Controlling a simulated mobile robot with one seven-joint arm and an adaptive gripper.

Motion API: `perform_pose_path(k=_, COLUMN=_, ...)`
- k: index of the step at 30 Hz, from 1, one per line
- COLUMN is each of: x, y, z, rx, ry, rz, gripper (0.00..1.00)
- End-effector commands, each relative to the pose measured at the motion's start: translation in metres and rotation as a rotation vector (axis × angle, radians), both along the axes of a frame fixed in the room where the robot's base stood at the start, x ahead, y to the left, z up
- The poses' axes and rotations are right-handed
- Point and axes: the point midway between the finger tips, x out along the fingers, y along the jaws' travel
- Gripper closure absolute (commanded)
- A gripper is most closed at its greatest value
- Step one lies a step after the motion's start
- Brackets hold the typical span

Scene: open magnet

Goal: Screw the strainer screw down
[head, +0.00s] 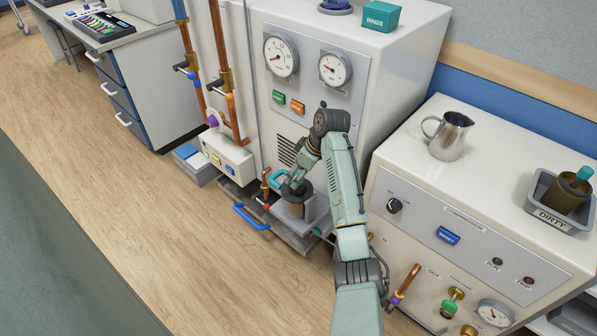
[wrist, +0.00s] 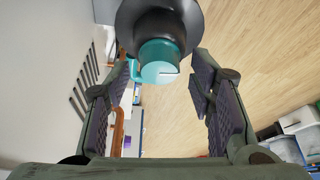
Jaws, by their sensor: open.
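The strainer screw appears to be the teal knob (wrist: 160,65) with a slot in its face, standing on a dark round cap (wrist: 158,20) in the wrist view. My gripper (wrist: 160,78) is open, with one finger on each side of the knob and a visible gap on both sides. In the head view my gripper (head: 295,187) points down at the strainer housing (head: 296,208), low in front of the tall cabinet. The knob is hidden there behind my gripper. I cannot tell how far down the screw sits.
A teal loop handle (head: 277,179) is close to the left of my gripper. Copper pipes (head: 228,95) and a blue-handled lever (head: 251,217) stand further left. The DIRTY tray (head: 553,219) holds a brown strainer (head: 566,192) beside a metal jug (head: 449,136). The wood floor at left is clear.

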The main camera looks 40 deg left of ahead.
Motion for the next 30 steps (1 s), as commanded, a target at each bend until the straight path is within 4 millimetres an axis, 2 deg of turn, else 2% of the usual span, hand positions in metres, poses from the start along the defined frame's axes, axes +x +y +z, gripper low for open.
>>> perform_pose_path(k=10, x=-0.0002, y=0.0013, z=-0.0032, rx=0.000, ry=-0.001, rz=0.000, gripper=0.52)
perform_pose_path(k=30, x=-0.0003, y=0.0013, z=-0.0028, rx=0.000, ry=0.000, rz=0.000, gripper=0.97)
